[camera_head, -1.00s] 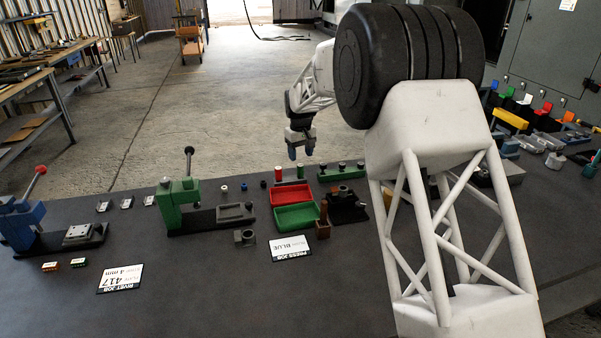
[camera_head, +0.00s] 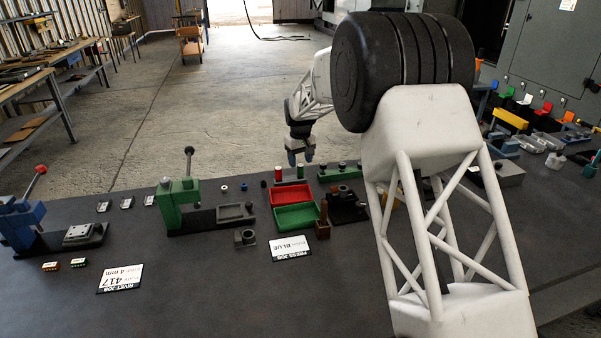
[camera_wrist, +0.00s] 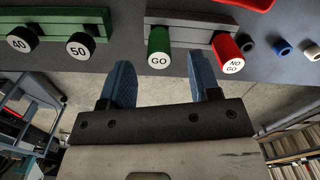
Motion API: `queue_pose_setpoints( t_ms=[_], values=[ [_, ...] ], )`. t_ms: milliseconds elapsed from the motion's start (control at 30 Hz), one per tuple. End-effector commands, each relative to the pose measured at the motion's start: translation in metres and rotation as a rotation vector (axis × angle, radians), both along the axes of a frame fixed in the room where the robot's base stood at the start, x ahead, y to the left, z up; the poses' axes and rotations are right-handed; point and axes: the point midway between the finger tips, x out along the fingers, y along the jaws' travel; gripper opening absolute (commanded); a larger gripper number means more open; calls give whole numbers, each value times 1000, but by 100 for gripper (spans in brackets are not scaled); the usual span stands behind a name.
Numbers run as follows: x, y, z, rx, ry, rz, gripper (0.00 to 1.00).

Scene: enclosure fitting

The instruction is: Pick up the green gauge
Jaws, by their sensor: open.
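The green gauge (camera_wrist: 159,47) is a cylinder with a white end marked GO. It sits in a grey holder beside the red gauge (camera_wrist: 232,57), marked NO GO. In the head view the green gauge (camera_head: 300,171) stands upright at the back of the bench, right of the red one. My gripper (camera_wrist: 162,75) is open, with its blue fingers apart and nothing between them. In the wrist view the green gauge appears just beyond the fingertips, roughly centred between them. In the head view my gripper (camera_head: 300,158) hangs just above and behind the gauge holder.
A green rack (camera_wrist: 70,18) with plugs marked 40 and 50 stands beside the gauge holder. Small black, blue and white rings lie past the red gauge. A red bin (camera_head: 290,186) and a green bin (camera_head: 297,229) sit in front.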

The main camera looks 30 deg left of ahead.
Motion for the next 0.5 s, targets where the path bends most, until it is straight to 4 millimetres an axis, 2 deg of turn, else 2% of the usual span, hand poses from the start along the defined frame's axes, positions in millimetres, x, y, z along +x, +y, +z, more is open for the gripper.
queue_pose_setpoints(
  t_ms=[267,500],
  values=[
    [0,0,-8,0,0,0,57],
    [0,0,-35,-1,1,0,57]
  ],
)
